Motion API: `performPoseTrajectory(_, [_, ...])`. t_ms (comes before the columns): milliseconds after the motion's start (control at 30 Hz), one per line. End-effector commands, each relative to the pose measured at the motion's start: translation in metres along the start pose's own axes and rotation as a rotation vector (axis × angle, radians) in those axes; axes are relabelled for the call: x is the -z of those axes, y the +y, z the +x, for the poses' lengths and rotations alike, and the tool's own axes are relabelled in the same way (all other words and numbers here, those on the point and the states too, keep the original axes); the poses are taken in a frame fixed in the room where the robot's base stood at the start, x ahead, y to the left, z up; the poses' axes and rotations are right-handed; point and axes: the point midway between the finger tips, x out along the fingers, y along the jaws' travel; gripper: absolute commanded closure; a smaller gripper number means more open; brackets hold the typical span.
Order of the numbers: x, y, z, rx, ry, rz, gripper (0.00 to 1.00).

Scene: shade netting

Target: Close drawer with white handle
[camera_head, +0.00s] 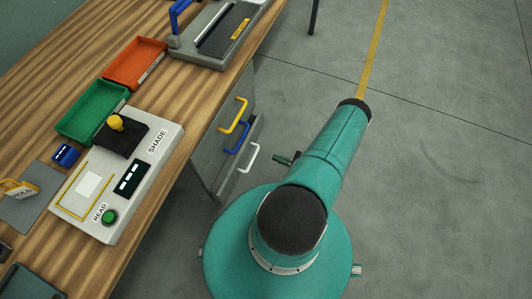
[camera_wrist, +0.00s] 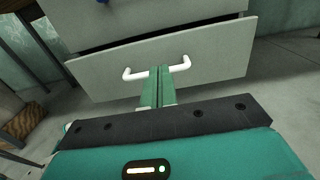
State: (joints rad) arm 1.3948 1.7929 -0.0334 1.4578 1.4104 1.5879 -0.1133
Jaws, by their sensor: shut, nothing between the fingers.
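The grey drawer with the white handle (camera_wrist: 215,60) fills the upper middle of the wrist view. A dark gap runs along its top edge, so it stands partly open. Its white handle (camera_wrist: 182,65) is a bar with two bent ends; it also shows in the head view (camera_head: 251,157). My gripper (camera_wrist: 160,69) has its two green fingers together and empty. The fingertips overlap the middle of the handle in the wrist view; I cannot tell whether they touch it or the drawer front.
Above are a blue handle (camera_head: 237,138) and a yellow handle (camera_head: 233,115) on the same cabinet. The wooden bench (camera_head: 206,140) carries a SHADE/READ panel (camera_head: 150,175), a green tray (camera_head: 92,112) and an orange tray (camera_head: 135,63). The concrete floor at right is clear.

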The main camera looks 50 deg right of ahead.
Motion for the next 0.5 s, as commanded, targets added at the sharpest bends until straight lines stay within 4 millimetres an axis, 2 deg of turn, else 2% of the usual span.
performPoseTrajectory(500, [0.000,-0.001,0.100,-0.003,0.001,0.000,1.00])
